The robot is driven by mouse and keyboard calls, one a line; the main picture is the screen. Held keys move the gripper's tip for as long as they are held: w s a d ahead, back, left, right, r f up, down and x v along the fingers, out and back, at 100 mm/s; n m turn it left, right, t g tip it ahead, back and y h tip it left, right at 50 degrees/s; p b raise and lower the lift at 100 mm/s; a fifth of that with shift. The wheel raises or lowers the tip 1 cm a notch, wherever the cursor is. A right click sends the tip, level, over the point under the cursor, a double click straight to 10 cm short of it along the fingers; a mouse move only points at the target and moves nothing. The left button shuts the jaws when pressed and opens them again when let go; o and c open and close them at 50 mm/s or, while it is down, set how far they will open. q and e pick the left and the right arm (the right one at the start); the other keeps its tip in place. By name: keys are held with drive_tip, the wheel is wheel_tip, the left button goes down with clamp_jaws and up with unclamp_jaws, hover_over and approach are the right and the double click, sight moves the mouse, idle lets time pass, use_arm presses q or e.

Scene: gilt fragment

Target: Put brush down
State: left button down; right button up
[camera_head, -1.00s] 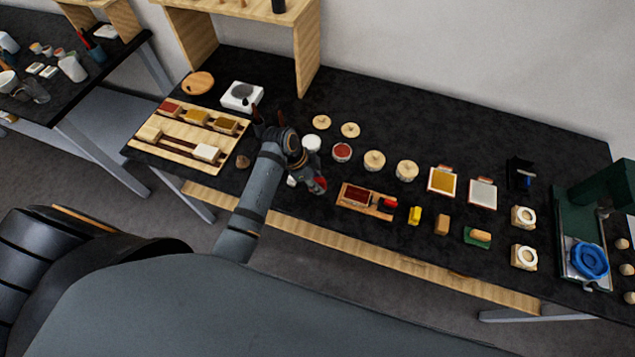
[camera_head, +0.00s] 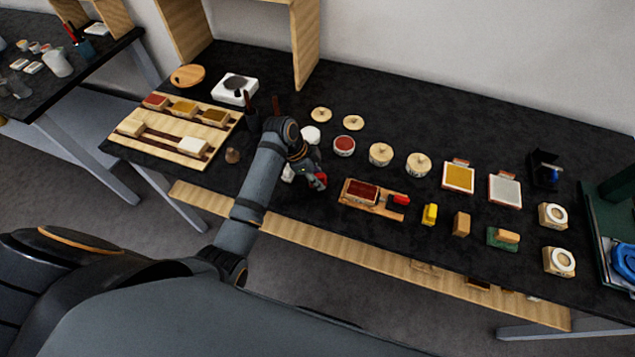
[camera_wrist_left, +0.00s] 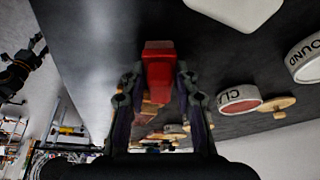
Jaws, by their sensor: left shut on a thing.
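My left gripper (camera_head: 312,178) is shut on a red-ended thing, taken to be the brush (camera_wrist_left: 158,68). In the left wrist view the red block-like end stands between the fingertips; the rest of it is hidden. In the head view a small red part shows at the fingertips, over the black table (camera_head: 330,260), left of the wooden tray with a dark red pad (camera_head: 362,192). Whether it touches the table cannot be told. My right gripper is not in view.
A red-filled round jar (camera_head: 344,145) and lidded jars (camera_head: 380,153) stand behind and right of the gripper. A wooden rack (camera_head: 160,143) and a white device (camera_head: 234,88) are at left. Yellow (camera_head: 430,214) and tan (camera_head: 461,223) blocks stand right of the tray.

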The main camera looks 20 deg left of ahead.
use_arm(q)
drive_tip(key=shift+r, duration=0.1)
drive_tip(key=c, duration=1)
unclamp_jaws()
drive_tip(key=b+v, duration=0.2)
drive_tip(key=v, duration=1)
